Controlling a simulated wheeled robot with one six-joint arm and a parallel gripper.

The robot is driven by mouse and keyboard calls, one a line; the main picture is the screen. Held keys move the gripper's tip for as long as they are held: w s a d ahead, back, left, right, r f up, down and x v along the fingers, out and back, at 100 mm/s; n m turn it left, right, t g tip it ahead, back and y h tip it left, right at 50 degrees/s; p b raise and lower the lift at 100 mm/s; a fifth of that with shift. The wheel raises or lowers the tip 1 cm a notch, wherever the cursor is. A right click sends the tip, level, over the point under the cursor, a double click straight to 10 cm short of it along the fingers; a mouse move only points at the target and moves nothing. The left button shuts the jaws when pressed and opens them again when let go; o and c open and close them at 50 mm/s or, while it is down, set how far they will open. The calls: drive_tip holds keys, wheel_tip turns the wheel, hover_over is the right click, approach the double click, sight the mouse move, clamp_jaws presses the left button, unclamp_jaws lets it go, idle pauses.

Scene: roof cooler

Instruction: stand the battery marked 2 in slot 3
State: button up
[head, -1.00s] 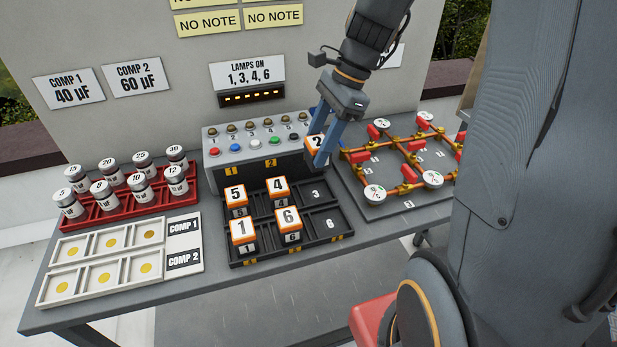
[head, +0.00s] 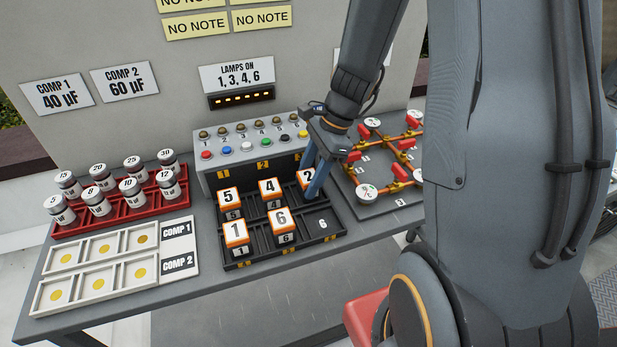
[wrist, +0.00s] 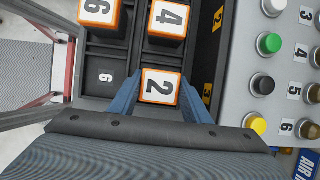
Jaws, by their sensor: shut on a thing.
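The battery marked 2 (head: 306,179) is an orange-edged block with a white top. My gripper (head: 314,182) is shut on it, at the back right of the black slotted tray (head: 340,232). The battery is upright in or just over slot 3, and its lower part is hidden, so I cannot tell whether it touches the slot floor. In the wrist view the battery (wrist: 160,86) sits between my two blue fingers, beside battery 4 (wrist: 168,18).
Batteries 5 (head: 228,196), 4 (head: 269,187), 1 (head: 236,231) and 6 (head: 281,220) stand in the tray. Slot 6 (head: 322,224) is empty. The button box (head: 250,150) stands close behind, and the pipe board (head: 375,190) is to the right.

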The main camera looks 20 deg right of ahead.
drive_tip(key=o, duration=1.3)
drive_tip(key=shift+f, duration=0.1)
drive_tip(key=b+v, duration=0.2)
drive_tip(key=v, duration=1)
drive_tip(key=shift+s+a+f+n+t+h, duration=0.15)
drive_tip(key=shift+s+a+f+n+h, duration=0.9)
drive_tip(key=shift+n, duration=2)
drive_tip(key=shift+s+a+f+n+t+h, duration=0.2)
drive_tip(key=shift+s+a+f+n+h, duration=0.25)
drive_tip(key=shift+s+f+n, duration=1.4)
drive_tip(key=shift+s+a+f+n+t+h, duration=0.15)
drive_tip(key=shift+s+a+f+n+h, duration=0.4)
drive_tip(key=shift+s+n, duration=2.45)
drive_tip(key=shift+w+a+r+n, duration=0.1)
drive_tip(key=shift+w+n, duration=0.45)
drive_tip(key=shift+w, duration=0.1)
drive_tip(key=shift+w+a+r+n, duration=0.1)
drive_tip(key=shift+w+n, duration=0.45)
drive_tip(key=shift+w, duration=0.05)
